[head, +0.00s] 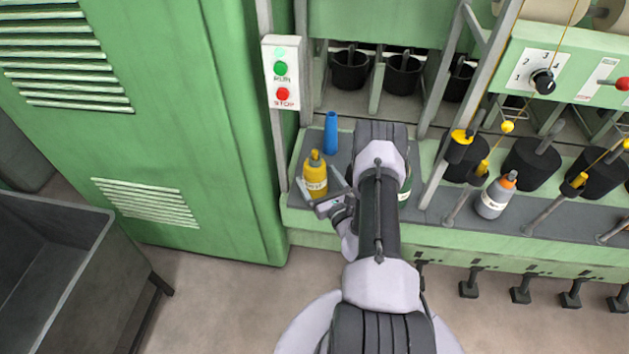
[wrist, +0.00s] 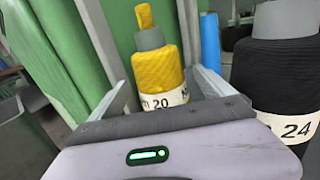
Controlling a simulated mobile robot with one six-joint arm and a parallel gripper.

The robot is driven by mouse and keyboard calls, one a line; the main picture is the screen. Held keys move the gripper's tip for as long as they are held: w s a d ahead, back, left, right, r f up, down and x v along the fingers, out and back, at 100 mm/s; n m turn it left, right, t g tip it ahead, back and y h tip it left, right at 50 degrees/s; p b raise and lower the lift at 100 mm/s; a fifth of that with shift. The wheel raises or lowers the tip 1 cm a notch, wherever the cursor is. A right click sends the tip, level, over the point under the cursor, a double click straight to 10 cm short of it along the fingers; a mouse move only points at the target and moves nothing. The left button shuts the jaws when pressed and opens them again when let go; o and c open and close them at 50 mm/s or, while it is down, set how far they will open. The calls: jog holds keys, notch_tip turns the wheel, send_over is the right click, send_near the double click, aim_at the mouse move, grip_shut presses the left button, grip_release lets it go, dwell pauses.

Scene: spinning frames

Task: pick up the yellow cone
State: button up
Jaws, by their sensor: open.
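The yellow cone (head: 316,181) stands upright on the dark shelf of the green machine, left of my arm. In the wrist view the yellow cone (wrist: 158,72) shows yellow yarn, a grey band, a yellow tip and a white label reading 20. My gripper (head: 319,187) is open at the cone, with one finger on each side of it. In the wrist view the gripper (wrist: 160,88) has the cone between its fingers. I cannot tell whether either finger touches it. The cone's lower end is hidden behind the gripper body.
A black cone (wrist: 275,75) labelled 24 stands close at right. A blue tube (head: 331,133) stands behind the yellow cone. A run/stop box (head: 283,72) hangs on a post. A grey cone (head: 494,197) and spindles are further right. A grey bin (head: 60,262) stands left.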

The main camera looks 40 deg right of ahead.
jog(key=b+x, duration=0.2)
jog(key=x, duration=0.3)
jog(key=shift+w+d+r, duration=0.1)
jog(key=shift+w+r, duration=0.05)
jog(key=shift+w, duration=0.15)
jog(key=c, duration=2)
